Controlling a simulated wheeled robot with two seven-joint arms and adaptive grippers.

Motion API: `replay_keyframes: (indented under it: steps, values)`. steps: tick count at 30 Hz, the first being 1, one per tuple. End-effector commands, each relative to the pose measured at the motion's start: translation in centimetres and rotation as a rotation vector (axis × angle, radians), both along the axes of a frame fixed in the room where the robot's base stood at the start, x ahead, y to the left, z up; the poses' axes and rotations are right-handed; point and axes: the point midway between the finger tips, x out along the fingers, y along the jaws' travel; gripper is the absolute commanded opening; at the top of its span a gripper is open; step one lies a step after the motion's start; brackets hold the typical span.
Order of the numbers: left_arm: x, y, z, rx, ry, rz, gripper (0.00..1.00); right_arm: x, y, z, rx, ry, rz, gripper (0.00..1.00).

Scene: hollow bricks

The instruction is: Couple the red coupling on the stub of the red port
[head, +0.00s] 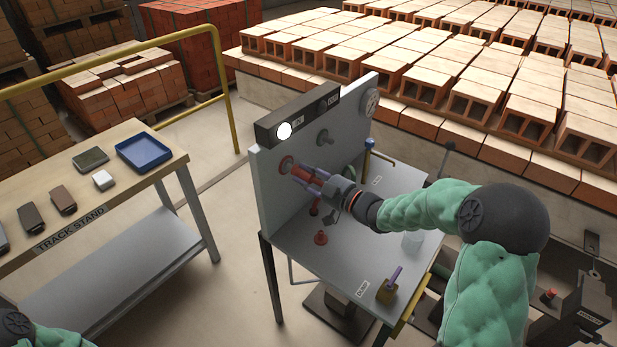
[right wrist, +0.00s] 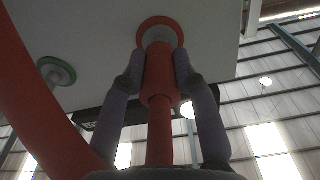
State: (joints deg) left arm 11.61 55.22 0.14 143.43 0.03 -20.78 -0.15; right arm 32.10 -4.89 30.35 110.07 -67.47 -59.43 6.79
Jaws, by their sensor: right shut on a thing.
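The red port (head: 287,165) is a red ring on the upright grey panel, and it shows from below in the right wrist view (right wrist: 147,24). A pale stub (right wrist: 160,36) sits inside the ring. My right gripper (head: 305,177) is shut on the red coupling (right wrist: 158,75), with one purple finger on each side. The coupling points at the port and lines up closely with the stub. Its front end is at or very near the stub; I cannot tell whether they touch. My left gripper is out of view; only part of my left arm shows at bottom left.
A green ring port (right wrist: 57,72) is on the same panel, and a red hose (right wrist: 32,85) crosses the wrist view. The bench (head: 335,262) holds a small red part (head: 320,238) and a brass block with a purple handle (head: 388,290). The track stand (head: 95,205) is at left.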

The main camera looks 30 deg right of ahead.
Motion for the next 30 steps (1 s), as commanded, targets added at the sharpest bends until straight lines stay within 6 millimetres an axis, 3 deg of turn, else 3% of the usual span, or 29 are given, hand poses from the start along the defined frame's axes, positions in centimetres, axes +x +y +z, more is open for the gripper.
replay_keyframes:
  steps: [30]
  values:
    - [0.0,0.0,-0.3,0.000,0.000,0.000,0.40,2.0,0.8,0.0,-0.001,-0.001,0.000,0.00]
